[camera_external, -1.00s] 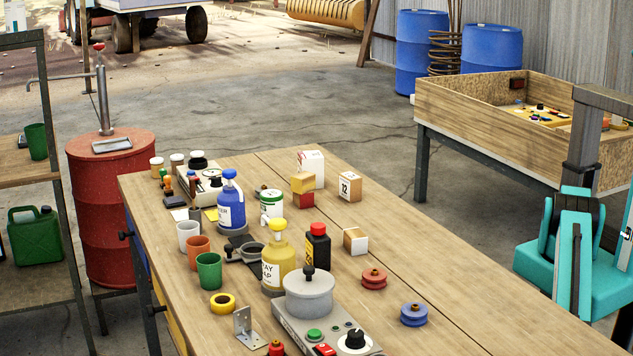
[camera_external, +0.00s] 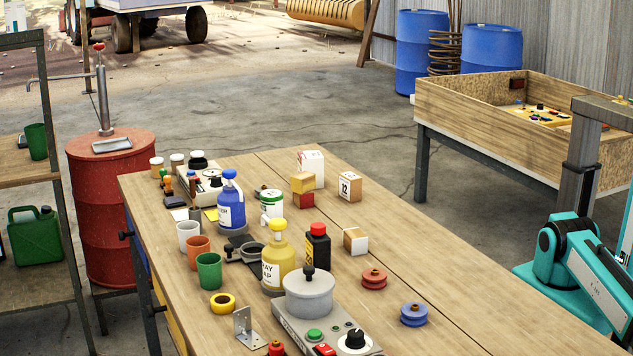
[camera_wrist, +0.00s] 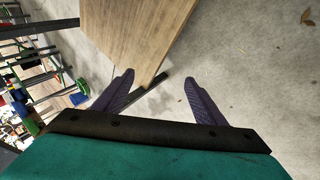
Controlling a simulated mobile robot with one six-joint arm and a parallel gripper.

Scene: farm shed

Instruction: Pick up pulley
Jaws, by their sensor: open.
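Two grooved, pulley-like discs lie flat on the wooden workbench (camera_external: 465,300). One is a red pulley (camera_external: 374,279) near the bench's middle. The other is a blue pulley (camera_external: 413,314) closer to the camera and a little to the right. My arm stands at the right edge of the external view, beside the bench, and its gripper is out of that picture. In the wrist view my gripper (camera_wrist: 158,90) is open and empty, with two dark ribbed fingers apart. It points past a bench corner toward the concrete floor. No pulley can be made out there.
Left of the pulleys stand a grey device with a pot (camera_external: 308,295), a yellow soap bottle (camera_external: 279,262), a dark red-capped bottle (camera_external: 317,246) and a small box (camera_external: 355,241). A wooden-walled table (camera_external: 470,112) stands behind my arm. The bench's right side is largely clear.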

